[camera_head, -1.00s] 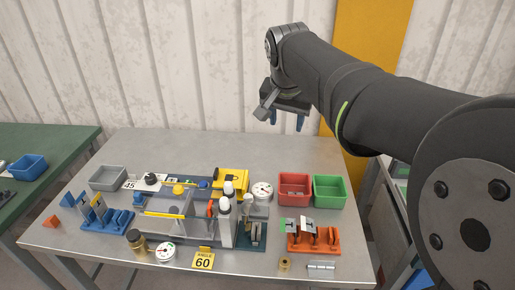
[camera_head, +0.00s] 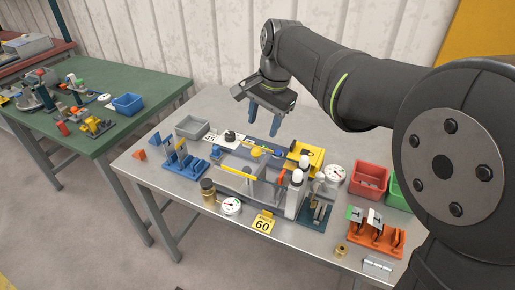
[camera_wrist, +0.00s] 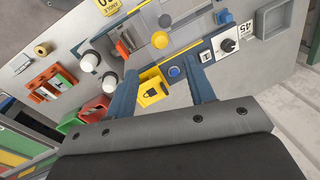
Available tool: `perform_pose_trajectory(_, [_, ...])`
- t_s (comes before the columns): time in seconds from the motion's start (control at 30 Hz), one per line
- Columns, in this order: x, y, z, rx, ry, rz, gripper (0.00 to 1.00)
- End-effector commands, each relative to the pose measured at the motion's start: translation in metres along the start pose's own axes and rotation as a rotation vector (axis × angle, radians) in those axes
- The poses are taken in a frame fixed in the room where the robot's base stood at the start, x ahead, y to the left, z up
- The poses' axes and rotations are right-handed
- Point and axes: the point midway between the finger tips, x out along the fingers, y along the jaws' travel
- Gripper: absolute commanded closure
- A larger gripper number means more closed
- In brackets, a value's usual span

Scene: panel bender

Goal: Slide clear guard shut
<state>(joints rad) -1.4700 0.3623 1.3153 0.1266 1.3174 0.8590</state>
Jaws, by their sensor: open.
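The panel bender (camera_head: 286,199) stands in the middle of the grey table. The clear guard (camera_head: 238,163) shows as a faint see-through panel with a yellow strip along its front, over the left part of the bender. How far it is slid is hard to tell. My gripper (camera_head: 264,123) is open and empty, with its blue fingers pointing down above the back of the bender, apart from the guard. In the wrist view the fingers (camera_wrist: 160,68) frame the bender's yellow block (camera_wrist: 152,92) and blue button (camera_wrist: 174,71) below.
A red bin (camera_head: 369,179) and orange rack (camera_head: 374,238) are on the right. The table behind the bender is mostly clear.

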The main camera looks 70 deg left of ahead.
Motion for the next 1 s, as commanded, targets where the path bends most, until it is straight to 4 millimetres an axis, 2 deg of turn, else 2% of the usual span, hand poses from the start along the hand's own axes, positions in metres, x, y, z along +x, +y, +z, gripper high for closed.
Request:
perform_pose_trajectory(0.1, [0.029,0.001,0.001,0.0,-0.003,0.004,0.51])
perform_pose_trajectory(0.3, [0.069,0.0,0.001,-0.001,-0.002,0.003,0.51])
perform_pose_trajectory(0.5, [0.096,0.0,0.0,0.0,0.0,0.001,0.51])
perform_pose_trajectory(0.67, [0.105,0.0,0.0,0.0,0.0,0.0,0.51])
perform_pose_trajectory(0.93, [0.106,0.0,0.0,0.0,0.001,0.0,0.51])
perform_pose_trajectory(1.0, [0.106,0.0,0.0,0.0,0.001,0.0,0.64])
